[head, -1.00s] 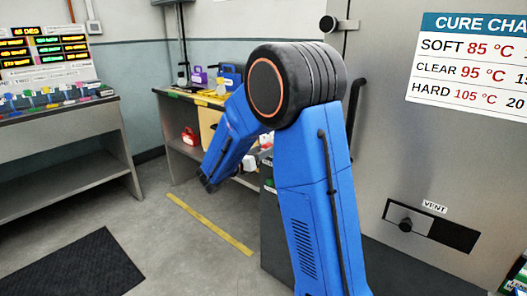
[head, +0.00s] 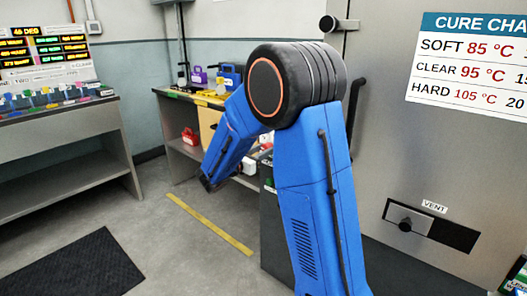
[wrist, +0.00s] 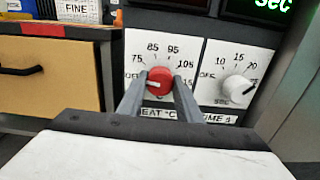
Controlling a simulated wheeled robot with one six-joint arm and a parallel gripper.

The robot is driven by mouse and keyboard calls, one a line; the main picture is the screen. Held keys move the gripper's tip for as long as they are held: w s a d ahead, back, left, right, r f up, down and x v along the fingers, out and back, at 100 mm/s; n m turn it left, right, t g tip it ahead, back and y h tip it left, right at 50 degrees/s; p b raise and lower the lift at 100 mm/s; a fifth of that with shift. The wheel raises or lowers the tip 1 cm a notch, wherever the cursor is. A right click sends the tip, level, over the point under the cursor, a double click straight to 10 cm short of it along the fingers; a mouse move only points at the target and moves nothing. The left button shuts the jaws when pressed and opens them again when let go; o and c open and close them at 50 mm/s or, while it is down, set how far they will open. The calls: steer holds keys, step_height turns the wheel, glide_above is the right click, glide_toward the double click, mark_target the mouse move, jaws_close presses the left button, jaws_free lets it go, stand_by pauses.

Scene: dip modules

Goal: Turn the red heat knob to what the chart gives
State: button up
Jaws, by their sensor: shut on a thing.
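The red heat knob (wrist: 159,77) sits on a white dial plate marked OFF, 75, 85, 95, 105 and 115 in the wrist view. Its white pointer line faces left, roughly toward OFF. My gripper (wrist: 160,86) is shut on the knob, one finger on each side. The cure chart (head: 470,62) in the head view lists SOFT 85 °C, CLEAR 95 °C and HARD 105 °C; its right side is cut off. My gripper's tip is hidden in the head view.
A white time knob (wrist: 237,89) is right of the heat dial, with a green "SEC" display (wrist: 272,4) above. A drawer with a black handle (wrist: 40,70) is at left. A VENT slider (head: 405,225) is on the steel door. A lit sign (head: 45,48) stands at far left.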

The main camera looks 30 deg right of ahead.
steer(key=m, duration=2.8)
steer(key=shift+s+f, duration=0.1)
steer(key=shift+f, duration=0.05)
steer(key=shift+m, duration=0.3)
steer(key=o, duration=1)
steer(key=shift+o, duration=0.2)
